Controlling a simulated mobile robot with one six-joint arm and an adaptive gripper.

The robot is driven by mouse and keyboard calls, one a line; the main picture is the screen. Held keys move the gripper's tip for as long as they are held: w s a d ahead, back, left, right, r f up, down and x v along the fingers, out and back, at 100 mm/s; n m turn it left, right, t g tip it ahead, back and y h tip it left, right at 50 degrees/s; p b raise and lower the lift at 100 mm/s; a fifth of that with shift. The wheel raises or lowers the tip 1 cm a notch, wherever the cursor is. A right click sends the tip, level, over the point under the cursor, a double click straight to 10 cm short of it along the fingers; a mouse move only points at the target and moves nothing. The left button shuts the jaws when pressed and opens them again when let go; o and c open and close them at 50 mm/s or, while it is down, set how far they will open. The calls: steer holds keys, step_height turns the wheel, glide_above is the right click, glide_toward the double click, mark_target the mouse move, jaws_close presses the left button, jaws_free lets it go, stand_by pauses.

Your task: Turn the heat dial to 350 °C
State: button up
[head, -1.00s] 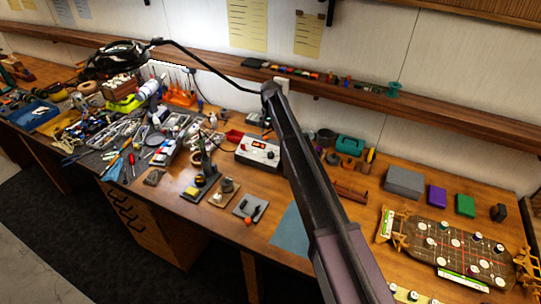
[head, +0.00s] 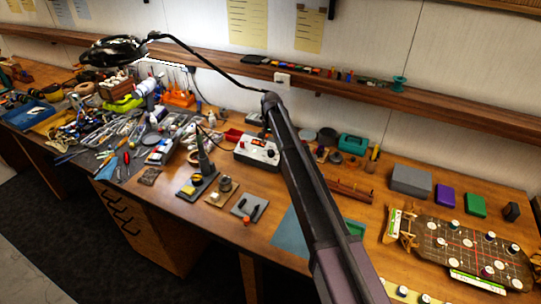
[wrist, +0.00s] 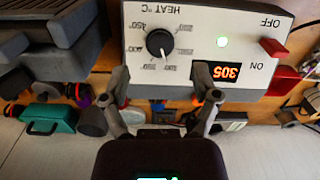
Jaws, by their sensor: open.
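The heat station (head: 243,154) is a white box with a red display, on the bench left of the dark arm link in the head view. In the wrist view its panel (wrist: 190,20) appears upside down. The black heat dial (wrist: 160,42) has a white pointer mark directed toward the picture's bottom, at the lower numbers of its printed scale. The display (wrist: 224,73) reads 305 in orange, and a green light is lit. My gripper (wrist: 163,86) is open, its fingers apart at the panel's near edge, with the dial beyond and between them, seemingly untouched. The head view does not clearly show the gripper.
A red switch (wrist: 273,47) sits by the ON and OFF labels. A soldering iron stand (head: 200,182) and small holders stand in front of the station. Tools crowd the bench to the left. A teal box (head: 353,143) and a grey box (head: 410,180) lie to the right.

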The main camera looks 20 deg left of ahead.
mark_target(271, 151)
steer(key=shift+f+b, duration=2.05)
steer(key=shift+f, duration=0.3)
jaws_close()
